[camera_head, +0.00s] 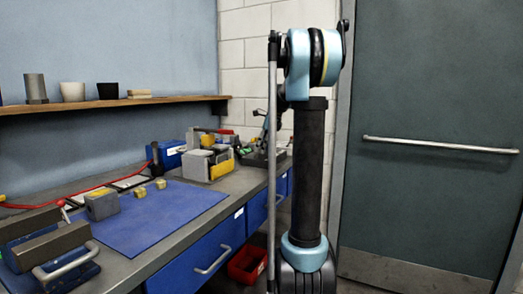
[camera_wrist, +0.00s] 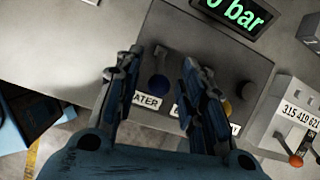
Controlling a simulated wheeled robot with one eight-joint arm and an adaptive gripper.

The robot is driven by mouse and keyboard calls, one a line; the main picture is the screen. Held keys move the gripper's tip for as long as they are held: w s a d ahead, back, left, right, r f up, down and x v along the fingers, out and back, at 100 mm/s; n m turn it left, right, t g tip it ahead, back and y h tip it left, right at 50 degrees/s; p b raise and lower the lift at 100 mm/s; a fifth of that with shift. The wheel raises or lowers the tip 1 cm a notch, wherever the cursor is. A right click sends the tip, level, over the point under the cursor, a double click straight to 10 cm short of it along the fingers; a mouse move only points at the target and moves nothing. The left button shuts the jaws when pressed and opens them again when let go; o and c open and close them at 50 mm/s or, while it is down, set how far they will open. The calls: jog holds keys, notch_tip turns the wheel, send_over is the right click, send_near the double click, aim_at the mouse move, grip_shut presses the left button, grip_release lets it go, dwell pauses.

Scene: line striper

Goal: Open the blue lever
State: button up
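In the wrist view a grey panel box (camera_wrist: 215,62) lies below my gripper. A blue round part (camera_wrist: 158,88) with a dark stem above it, which looks like the blue lever, sits on the panel above a label partly reading "ATER". My gripper (camera_wrist: 161,58) is open, with its two dark fingers to the left and right of the blue part in the picture. Nothing shows between the fingers as gripped, and I cannot tell how far above the panel they are. In the head view I cannot make out the blue lever or my gripper.
A green display (camera_wrist: 235,14) reading "0 bar", a yellow part (camera_wrist: 228,107) and a dark knob (camera_wrist: 248,90) are on the panel. A numbered grey box (camera_wrist: 290,118) with an orange-tipped lever (camera_wrist: 296,160) stands to the right. The head view shows a workbench (camera_head: 150,262) and grey door (camera_head: 430,90).

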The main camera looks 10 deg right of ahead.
jog(key=shift+w+a+f, duration=0.1)
jog(key=shift+a+f, duration=0.05)
jog(key=shift+f, duration=0.25)
grip_shut()
